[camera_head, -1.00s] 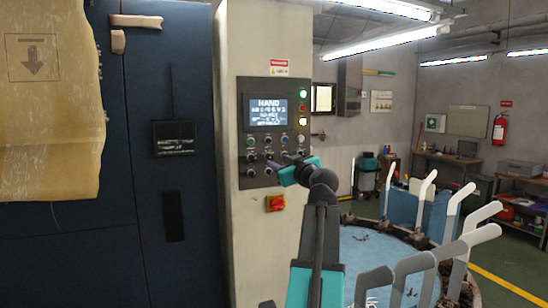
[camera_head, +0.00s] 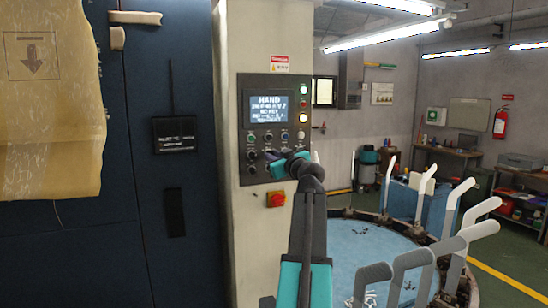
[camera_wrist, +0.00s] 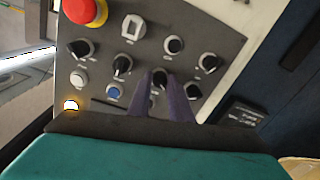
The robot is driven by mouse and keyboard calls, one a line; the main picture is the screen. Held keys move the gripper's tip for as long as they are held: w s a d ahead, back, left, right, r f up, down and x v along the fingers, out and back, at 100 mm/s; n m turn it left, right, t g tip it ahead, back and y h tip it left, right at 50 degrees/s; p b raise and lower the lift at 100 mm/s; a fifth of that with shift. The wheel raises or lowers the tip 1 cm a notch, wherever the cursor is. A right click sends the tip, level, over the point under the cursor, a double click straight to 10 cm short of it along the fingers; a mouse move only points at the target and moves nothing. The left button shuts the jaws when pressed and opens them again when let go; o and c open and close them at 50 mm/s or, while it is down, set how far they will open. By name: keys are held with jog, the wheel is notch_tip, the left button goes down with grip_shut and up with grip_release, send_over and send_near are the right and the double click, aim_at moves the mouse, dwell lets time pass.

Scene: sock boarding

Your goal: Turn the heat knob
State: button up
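The grey control panel (camera_head: 246,98) is on the cream cabinet, with a lit screen (camera_head: 268,109) above rows of buttons and knobs. My gripper (camera_head: 270,156) is at the panel's lower knobs, its fingers partly hidden by the wrist in the head view. In the wrist view its two purple fingers (camera_wrist: 160,84) point at the panel, spread apart, with a black knob (camera_wrist: 159,77) between their tips. I cannot tell whether they touch it. Other black knobs (camera_wrist: 121,64) sit beside it. The labels are too small to read, so I cannot tell which is the heat knob.
A red emergency button (camera_wrist: 84,10) sits at the panel's edge; a red and yellow switch (camera_head: 276,200) is below the panel. A round blue table (camera_head: 372,250) with several upright sock forms (camera_head: 450,212) stands at the right. A dark blue cabinet (camera_head: 150,90) is at the left.

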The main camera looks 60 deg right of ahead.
grip_shut()
jog(key=shift+m+b, duration=0.4)
jog(key=shift+a+m+h+b, duration=0.1)
jog(key=shift+m+h+b, duration=0.25)
jog(key=shift+m, duration=3.5)
jog(key=shift+m+h+b, duration=0.15)
jog(key=shift+m+b, duration=0.25)
jog(key=shift+m, duration=3.45)
jog(key=o, duration=0.6)
grip_release()
